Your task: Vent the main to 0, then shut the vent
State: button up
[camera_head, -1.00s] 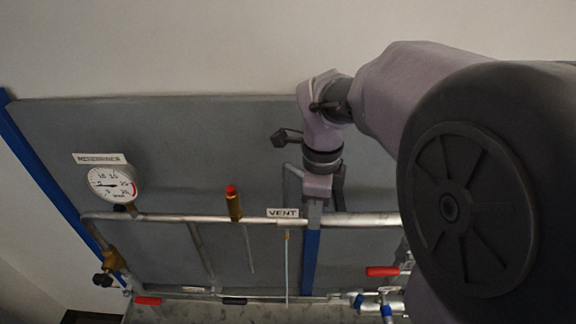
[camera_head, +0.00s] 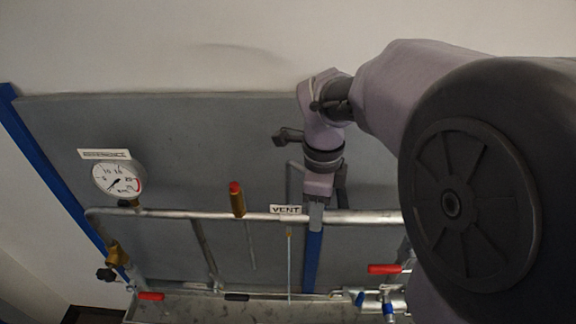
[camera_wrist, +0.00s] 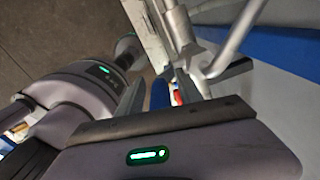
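The round white gauge (camera_head: 118,179) hangs at the left of the grey panel, with its needle pointing to the lower left. Its exact reading is too small to tell. The VENT label (camera_head: 286,210) sits on the horizontal pipe (camera_head: 180,214). My gripper (camera_head: 316,222) points down at that pipe just right of the label. In the wrist view the gripper's dark fingers (camera_wrist: 160,92) stand apart, with blue and a bit of red visible between them. The vent's handle cannot be made out, and whether the fingers hold anything is unclear.
A brass fitting with a red top (camera_head: 237,199) stands on the pipe left of the label. A brass valve with a dark knob (camera_head: 112,265) is at the lower left. Red levers (camera_head: 384,269) (camera_head: 151,296) and a black lever (camera_head: 236,297) lie lower down. My arm covers the right side.

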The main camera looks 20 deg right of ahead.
notch_tip(320, 180, up, 17)
jog(key=shift+a+r+p, duration=0.15)
jog(key=shift+r+p, duration=0.05)
jog(key=shift+p, duration=0.9)
jog(key=s+a+f+n+t+y, duration=0.1)
jog(key=s+a+f+n+t, duration=0.35)
jog(key=n, duration=0.55)
jog(key=s+a+f+n+t+y, duration=0.1)
jog(key=s+a+f+n+t, duration=0.2)
jog(key=s+a+n, duration=0.55)
notch_tip(320, 180, down, 41)
jog(key=d+n+g+b, duration=0.1)
jog(key=d+b, duration=0.1)
jog(key=b, duration=3.6)
jog(key=shift+w+d+f+b, duration=0.15)
jog(key=shift+w+d+b, duration=0.2)
jog(key=shift+w, duration=0.1)
jog(key=shift+n+g, duration=0.25)
